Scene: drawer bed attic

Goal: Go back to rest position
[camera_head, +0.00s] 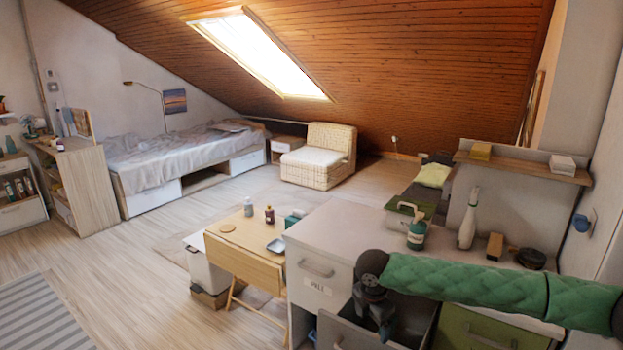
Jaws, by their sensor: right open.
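My right arm, in a green quilted sleeve, comes in from the right edge and reaches across the front of the grey cabinet (340,228). My right gripper (381,328) is dark, hangs down from the arm's end and is open. It is over or in an open grey drawer (344,335) at the cabinet's front; I cannot tell how deep it reaches. I see nothing held in it. My left gripper is not in view.
A green bottle (416,235), a white bottle (468,220) and a dark bowl (530,259) stand on the cabinet top. A small wooden table (240,252) stands left of the cabinet. A green-fronted drawer (470,332) lies below my arm. The wooden floor (130,262) at left is mostly clear.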

